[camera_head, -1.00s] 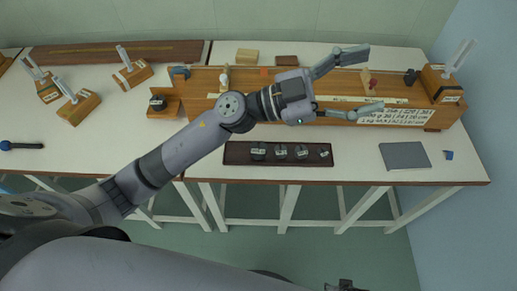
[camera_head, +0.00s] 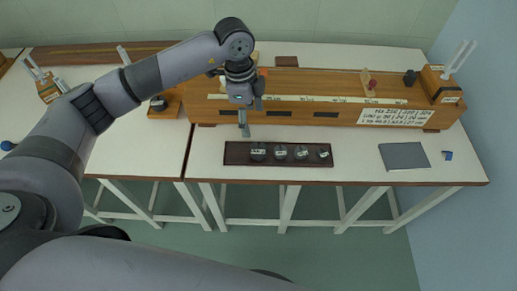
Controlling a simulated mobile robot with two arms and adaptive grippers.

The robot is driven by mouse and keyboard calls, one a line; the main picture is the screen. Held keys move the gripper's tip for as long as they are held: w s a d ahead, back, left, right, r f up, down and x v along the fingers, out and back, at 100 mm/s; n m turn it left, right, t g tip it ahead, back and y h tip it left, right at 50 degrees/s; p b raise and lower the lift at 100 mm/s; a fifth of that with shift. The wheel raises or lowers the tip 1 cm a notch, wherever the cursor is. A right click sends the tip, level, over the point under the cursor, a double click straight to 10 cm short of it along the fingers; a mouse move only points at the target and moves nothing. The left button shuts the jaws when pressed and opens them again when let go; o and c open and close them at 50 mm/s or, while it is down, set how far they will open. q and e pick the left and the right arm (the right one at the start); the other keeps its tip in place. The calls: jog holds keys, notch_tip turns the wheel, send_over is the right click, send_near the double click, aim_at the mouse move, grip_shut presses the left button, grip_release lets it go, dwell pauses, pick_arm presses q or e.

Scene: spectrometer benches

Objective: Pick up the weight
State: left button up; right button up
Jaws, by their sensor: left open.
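Several dark round weights with pale labels sit in a row in a dark wooden tray (camera_head: 229,153) near the front of the right table. The leftmost weight (camera_head: 258,152) looks largest, then come a second (camera_head: 281,153) and a third (camera_head: 302,153), and the smallest weight (camera_head: 324,154) is at the right end. My left gripper (camera_head: 251,116) points down, open and empty, in front of the long wooden bench. It appears behind and above the tray's left end, apart from the weights. My right gripper is not in view.
A long wooden bench with a scale (camera_head: 340,115) runs behind the tray. A grey notebook (camera_head: 404,156) and a small blue object (camera_head: 448,155) lie to the right. The tabletop between tray and notebook is clear.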

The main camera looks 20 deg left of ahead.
pick_arm(q)
jog(key=p, duration=0.1)
send_over(259, 148)
jog(key=a, duration=0.1)
jog(key=f, duration=0.8)
jog(key=shift+s+f, duration=0.25)
jog(key=shift+w+d+f+p, duration=0.15)
jog(key=shift+d+f+p, duration=0.1)
jog(key=shift+f, duration=1.1)
jog(key=shift+w+d+f+p, duration=0.1)
jog(key=shift+f+p, duration=0.15)
jog(key=shift+f, duration=1.05)
jog(key=shift+c, duration=0.4)
jog(key=shift+r, duration=0.1)
grip_shut()
